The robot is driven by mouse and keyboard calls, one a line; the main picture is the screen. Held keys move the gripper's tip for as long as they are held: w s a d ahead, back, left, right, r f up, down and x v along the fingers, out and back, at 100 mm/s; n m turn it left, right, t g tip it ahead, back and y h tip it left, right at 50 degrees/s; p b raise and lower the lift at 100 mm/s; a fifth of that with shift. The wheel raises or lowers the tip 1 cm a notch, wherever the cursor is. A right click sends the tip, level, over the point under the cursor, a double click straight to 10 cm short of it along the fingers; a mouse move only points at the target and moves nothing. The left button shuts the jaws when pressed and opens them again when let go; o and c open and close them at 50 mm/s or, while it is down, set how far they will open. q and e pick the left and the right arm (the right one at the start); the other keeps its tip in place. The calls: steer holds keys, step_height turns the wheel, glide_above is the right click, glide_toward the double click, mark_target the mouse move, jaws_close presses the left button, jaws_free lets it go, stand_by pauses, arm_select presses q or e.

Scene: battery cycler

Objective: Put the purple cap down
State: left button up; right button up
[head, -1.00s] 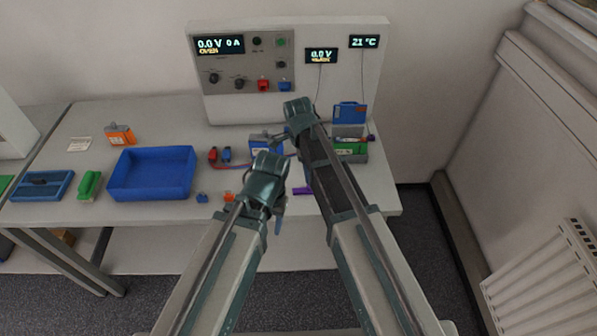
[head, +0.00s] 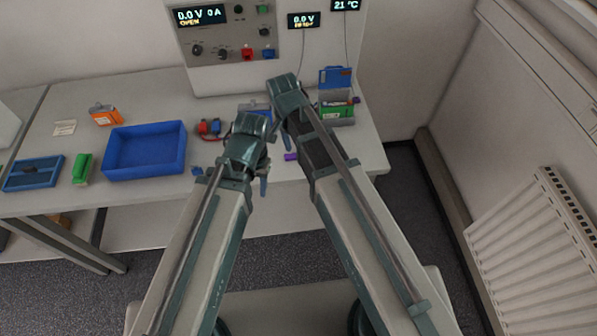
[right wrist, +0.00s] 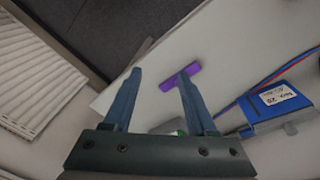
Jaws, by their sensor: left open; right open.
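The purple cap (head: 290,156) lies on the white bench, partly hidden by my right arm in the head view. In the right wrist view the purple cap (right wrist: 181,77) shows as a T-like shape on the bench, beyond my right gripper (right wrist: 159,74) and close to its right fingertip. That gripper's jaws are apart with nothing between them. In the head view my right gripper (head: 284,95) is over the bench, its fingers mostly hidden. My left gripper (head: 258,160) is over the front of the bench, left of the cap, and looks open and empty.
A blue battery pack (right wrist: 275,103) with red and blue wires lies right of the cap in the right wrist view. A blue tray (head: 145,165), an orange battery (head: 105,116) and a green block (head: 82,168) are to the left. The cycler panel (head: 225,75) stands behind.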

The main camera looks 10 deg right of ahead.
steer(key=s+n, duration=1.1)
steer(key=n, duration=0.1)
steer(key=shift+s+a+n, duration=0.2)
steer(key=shift+n, duration=0.2)
step_height(320, 180, down, 4)
steer(key=b, duration=0.3)
steer(key=shift+r, duration=0.25)
